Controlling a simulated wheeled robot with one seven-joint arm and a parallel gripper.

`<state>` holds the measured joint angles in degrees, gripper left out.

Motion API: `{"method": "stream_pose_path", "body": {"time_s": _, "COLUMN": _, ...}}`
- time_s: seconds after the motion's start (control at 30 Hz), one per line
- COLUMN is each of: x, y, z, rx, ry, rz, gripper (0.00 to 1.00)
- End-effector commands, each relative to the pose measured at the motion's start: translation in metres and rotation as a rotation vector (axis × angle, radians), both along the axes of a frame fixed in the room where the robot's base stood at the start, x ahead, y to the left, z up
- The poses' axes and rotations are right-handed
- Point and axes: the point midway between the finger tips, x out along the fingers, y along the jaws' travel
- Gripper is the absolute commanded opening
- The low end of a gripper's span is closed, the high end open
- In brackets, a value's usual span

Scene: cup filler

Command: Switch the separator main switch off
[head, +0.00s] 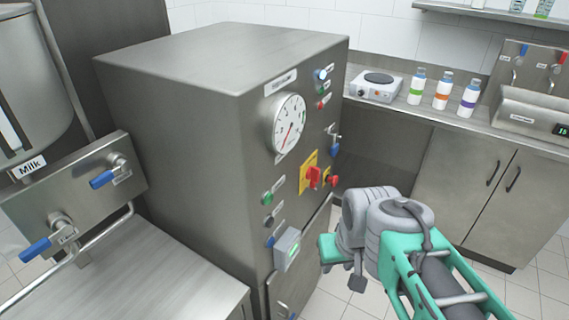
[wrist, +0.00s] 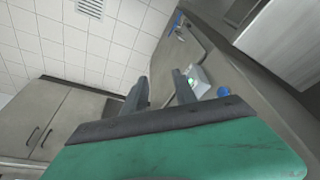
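The separator is the tall steel cabinet (head: 190,110) in the head view. Its main switch appears to be the red rotary handle (head: 313,177) on a yellow plate (head: 304,183) on the front panel. The handle looks roughly upright; its exact setting is too small to read. My gripper (wrist: 160,90) shows two dark fingers apart with nothing between them in the wrist view. In the head view its green body is in front of the cabinet, below and right of the switch, apart from it; the fingers are hidden there. The red handle cannot be made out in the wrist view.
A grey box with a green light (head: 287,248) sticks out from the lower panel; it also shows beside the fingers in the wrist view (wrist: 200,81). A red button (head: 332,181), gauge (head: 289,122) and blue-handled valve (head: 334,147) surround the switch. Open floor lies right.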

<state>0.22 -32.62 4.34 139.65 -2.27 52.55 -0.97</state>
Motion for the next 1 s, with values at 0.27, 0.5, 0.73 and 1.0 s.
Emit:
{"method": "stream_pose_path", "body": {"time_s": 0.27, "x": 0.157, "y": 0.017, "z": 0.097, "rx": 0.068, "ry": -0.035, "rz": 0.432, "gripper": 0.34}}
{"method": "stream_pose_path", "body": {"time_s": 0.5, "x": 0.251, "y": -0.012, "z": 0.112, "rx": 0.058, "ry": -0.090, "rz": 0.816, "gripper": 0.34}}
{"method": "stream_pose_path", "body": {"time_s": 0.73, "x": 0.266, "y": -0.016, "z": 0.096, "rx": 0.048, "ry": -0.105, "rz": 0.900, "gripper": 0.34}}
{"method": "stream_pose_path", "body": {"time_s": 1.0, "x": 0.277, "y": -0.001, "z": 0.051, "rx": 0.047, "ry": -0.104, "rz": 0.894, "gripper": 0.34}}
